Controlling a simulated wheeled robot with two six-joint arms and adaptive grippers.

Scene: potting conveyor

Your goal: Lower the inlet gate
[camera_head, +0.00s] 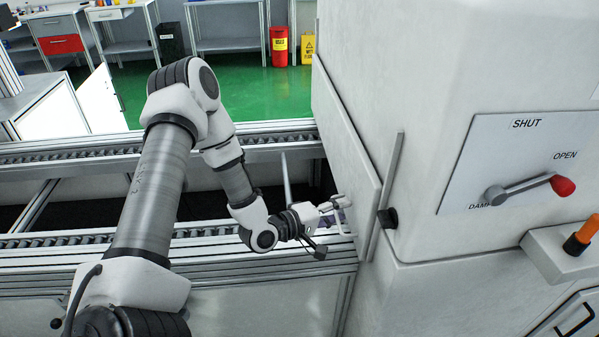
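The large white machine housing (420,110) fills the right side of the camera_head view. A flat pale panel (345,135) stands upright on its inlet side, over the conveyor, with a thin vertical strip (391,185) and a black knob (388,218) at its near edge. It looks like the inlet gate, but its lower edge is partly hidden. My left gripper (338,208) is low at the panel's foot, over the near conveyor rail. Its fingers are small and partly hidden, so I cannot tell whether they are open or touch anything. My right gripper is out of view.
The roller conveyor (80,152) runs into the housing from the left. A plate labelled SHUT and OPEN carries a lever with a red knob (563,186), near OPEN. An orange-handled control (581,234) sits on a ledge at right. Green floor lies behind.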

